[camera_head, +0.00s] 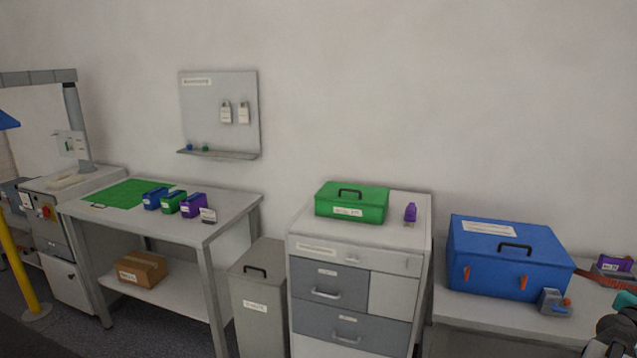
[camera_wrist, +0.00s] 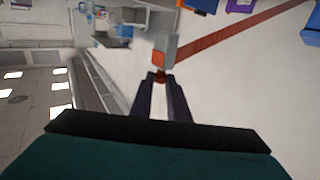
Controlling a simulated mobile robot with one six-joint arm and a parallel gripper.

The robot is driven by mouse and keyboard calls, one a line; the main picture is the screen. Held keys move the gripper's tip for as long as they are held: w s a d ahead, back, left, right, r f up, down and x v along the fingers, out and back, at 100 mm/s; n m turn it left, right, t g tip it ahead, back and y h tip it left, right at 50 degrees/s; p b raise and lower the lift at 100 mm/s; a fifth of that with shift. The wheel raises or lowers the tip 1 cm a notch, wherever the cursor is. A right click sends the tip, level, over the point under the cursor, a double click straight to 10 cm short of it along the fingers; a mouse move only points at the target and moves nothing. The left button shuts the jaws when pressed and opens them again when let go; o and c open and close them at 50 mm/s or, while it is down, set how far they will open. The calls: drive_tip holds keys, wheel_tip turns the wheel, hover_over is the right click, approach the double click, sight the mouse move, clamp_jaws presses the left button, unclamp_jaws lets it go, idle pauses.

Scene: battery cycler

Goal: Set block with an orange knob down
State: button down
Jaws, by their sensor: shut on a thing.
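In the wrist view, my gripper (camera_wrist: 161,80) is shut on the orange knob (camera_wrist: 160,71) of a small grey block (camera_wrist: 165,48). The block extends beyond the fingertips, over a pale surface; I cannot tell whether it touches that surface. In the head view, part of my gripper's dark and teal body (camera_head: 617,328) shows at the lower right edge, with its fingertips not clear.
The blue box (camera_head: 508,252) with orange latches takes up much of the right table (camera_head: 480,324). A red strip (camera_head: 606,279) and a purple item (camera_head: 614,263) lie right of it. A drawer cabinet (camera_head: 305,246) bears a green box (camera_head: 351,204) and a small purple item (camera_head: 410,212).

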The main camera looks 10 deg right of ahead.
drive_tip(key=w+a+f+n+t+y, duration=0.1)
drive_tip(key=w+a+f+n+t, duration=0.2)
drive_tip(key=w+a, duration=1.3)
drive_tip(key=w+a+f+t, duration=0.2)
drive_tip(key=w+a+f, duration=0.3)
drive_tip(key=w+a, duration=1.2)
drive_tip(key=w+a+f+n+t+y, duration=0.1)
drive_tip(key=w+a+f, duration=0.15)
drive_tip(key=a, duration=0.95)
drive_tip(key=w+a+f+n+t, duration=0.1)
drive_tip(key=w+a+t, duration=0.15)
drive_tip(key=a, duration=0.85)
drive_tip(key=s+a+f+n+t+y, duration=0.2)
drive_tip(key=a, duration=2.1)
drive_tip(key=shift+a, duration=0.1)
